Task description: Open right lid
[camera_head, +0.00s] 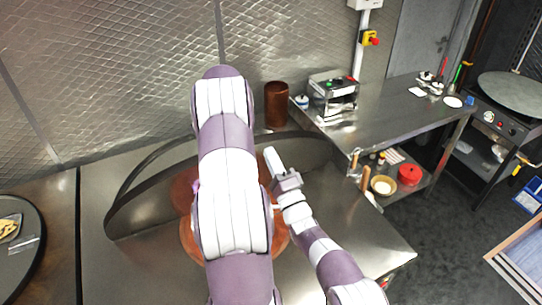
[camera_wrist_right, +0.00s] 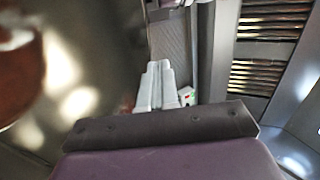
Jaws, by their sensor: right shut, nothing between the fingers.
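Reddish-brown round surfaces, probably the tandoor lids, lie on the steel counter (camera_head: 130,265) in the head view. The front one (camera_head: 281,241) shows at its right edge, and a rear one (camera_head: 182,190) shows at its left edge. A large purple and white arm link of mine hides most of both, so I cannot tell whether a lid is raised. My right gripper (camera_head: 269,154) is shut and empty, beside the arm link and above the counter. Its white fingers (camera_wrist_right: 158,68) are together in the right wrist view. My left gripper is not in view.
A curved metal guard (camera_head: 125,205) stands around the back of the lids. A brown cylinder (camera_head: 276,104) stands behind them. A steel side table (camera_head: 390,105) with a small appliance (camera_head: 333,92) is at the right. Bare counter lies right of my gripper.

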